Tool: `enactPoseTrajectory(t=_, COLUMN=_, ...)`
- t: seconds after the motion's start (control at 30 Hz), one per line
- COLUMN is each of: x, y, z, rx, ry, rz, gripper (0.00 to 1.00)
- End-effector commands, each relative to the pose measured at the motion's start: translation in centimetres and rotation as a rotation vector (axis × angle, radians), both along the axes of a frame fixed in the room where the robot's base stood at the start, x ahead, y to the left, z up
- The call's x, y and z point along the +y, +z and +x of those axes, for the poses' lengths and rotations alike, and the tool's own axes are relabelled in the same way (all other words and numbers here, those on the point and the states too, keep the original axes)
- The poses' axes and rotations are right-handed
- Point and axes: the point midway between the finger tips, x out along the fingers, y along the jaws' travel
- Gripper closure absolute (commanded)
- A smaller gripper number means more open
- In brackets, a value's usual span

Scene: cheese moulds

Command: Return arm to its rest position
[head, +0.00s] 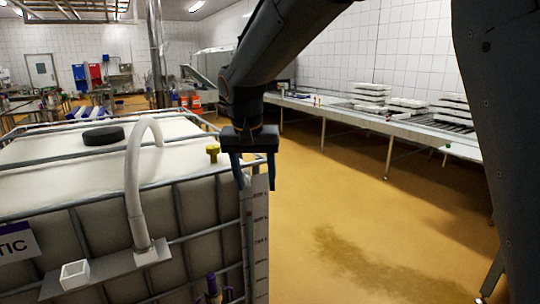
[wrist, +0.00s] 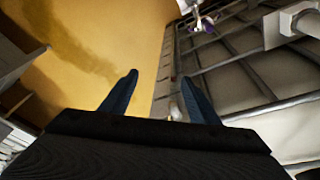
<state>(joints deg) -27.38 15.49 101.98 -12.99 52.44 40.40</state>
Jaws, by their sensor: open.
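My gripper (head: 254,172) hangs from my dark arm in the middle of the head view, at the right edge of a large white caged tank (head: 95,165). Its two blue fingers are apart and nothing shows between them. In the wrist view the fingers of my gripper (wrist: 158,92) point over the floor and the side of the tank cage (wrist: 235,60). I cannot tell whether the fingers touch the tank's edge.
A long metal conveyor table (head: 345,112) with stacked white trays (head: 371,93) runs along the right wall. The yellow floor (head: 345,215) between is clear.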

Motion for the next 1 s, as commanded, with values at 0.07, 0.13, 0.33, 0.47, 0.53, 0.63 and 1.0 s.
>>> enactPoseTrajectory(t=0.07, x=-4.4, y=-2.6, z=-1.6, rx=0.032, ry=0.011, rz=0.003, gripper=0.45)
enactPoseTrajectory(t=0.13, x=-8.2, y=-5.1, z=-3.5, rx=0.057, ry=0.031, rz=0.011, gripper=0.45)
enactPoseTrajectory(t=0.33, x=-17.2, y=-11.5, z=-11.2, rx=0.105, ry=0.074, rz=0.039, gripper=0.45)
enactPoseTrajectory(t=0.47, x=-20.7, y=-14.3, z=-16.0, rx=0.119, ry=0.090, rz=0.051, gripper=0.45)
enactPoseTrajectory(t=0.53, x=-21.8, y=-15.3, z=-18.0, rx=0.123, ry=0.095, rz=0.054, gripper=0.45)
enactPoseTrajectory(t=0.63, x=-22.8, y=-16.2, z=-19.7, rx=0.127, ry=0.103, rz=0.055, gripper=0.45)
enactPoseTrajectory(t=1.0, x=-23.1, y=-16.4, z=-20.2, rx=0.126, ry=0.104, rz=0.056, gripper=0.45)
